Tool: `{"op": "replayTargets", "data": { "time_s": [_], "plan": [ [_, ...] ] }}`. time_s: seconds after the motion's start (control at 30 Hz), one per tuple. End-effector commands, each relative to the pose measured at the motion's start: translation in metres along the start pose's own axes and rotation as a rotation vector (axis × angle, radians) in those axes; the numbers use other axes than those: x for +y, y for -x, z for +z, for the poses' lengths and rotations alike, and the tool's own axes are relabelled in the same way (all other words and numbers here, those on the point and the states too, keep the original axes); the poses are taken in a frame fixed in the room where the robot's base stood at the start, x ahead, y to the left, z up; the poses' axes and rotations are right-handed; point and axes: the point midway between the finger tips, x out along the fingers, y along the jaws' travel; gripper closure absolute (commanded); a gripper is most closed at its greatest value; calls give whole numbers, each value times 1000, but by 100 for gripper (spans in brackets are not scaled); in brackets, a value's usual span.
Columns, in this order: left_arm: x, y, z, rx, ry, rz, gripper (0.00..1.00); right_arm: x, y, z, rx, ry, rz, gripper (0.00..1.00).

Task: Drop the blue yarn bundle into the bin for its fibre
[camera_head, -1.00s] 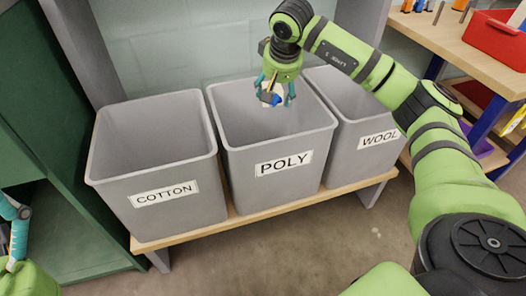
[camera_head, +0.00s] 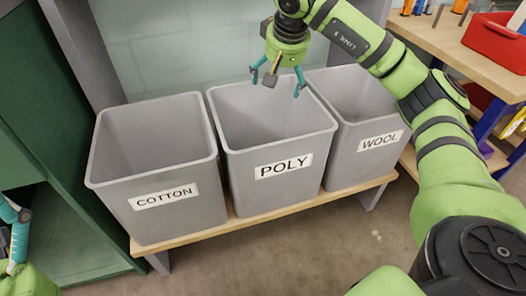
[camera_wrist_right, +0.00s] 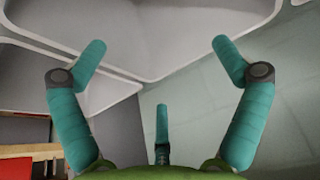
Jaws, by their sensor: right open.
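My right gripper (camera_head: 277,83) hangs above the mouth of the grey bin labelled POLY (camera_head: 283,187), fingers pointing down. It is open and empty; the wrist view (camera_wrist_right: 158,48) also shows nothing between its spread fingers. The blue yarn bundle is not visible in either current view. The front walls hide the lower insides of the bins. The COTTON bin (camera_head: 165,215) stands on the left and the WOOL bin (camera_head: 368,158) on the right. My left gripper (camera_head: 10,240) shows only partly at the left edge, away from the bins.
The bins stand side by side on a low wooden bench (camera_head: 237,226). A green cabinet (camera_head: 60,130) is on the left. A workbench (camera_head: 455,45) with a red box (camera_head: 495,42) stands at the right. The floor in front is clear.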

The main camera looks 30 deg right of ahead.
Motion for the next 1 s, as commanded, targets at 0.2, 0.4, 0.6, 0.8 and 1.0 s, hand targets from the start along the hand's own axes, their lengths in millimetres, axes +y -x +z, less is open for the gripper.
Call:
{"op": "replayTargets", "data": {
  "time_s": [0.2,0.4,0.6,0.8,1.0],
  "plan": [
    [0,0,0,1,0,0,0,0,42,0,2,0,-1,3],
    [0,0,0,1,0,0,0,0,58,0,0,0,0,3],
    [0,0,0,1,0,0,0,0,59,0,-2,0,0,3],
    [0,0,0,2,0,0,0,0,59,0,-1,0,0,3],
    [0,0,0,1,0,0,0,0,59,0,-1,0,1,3]
  ]
}}
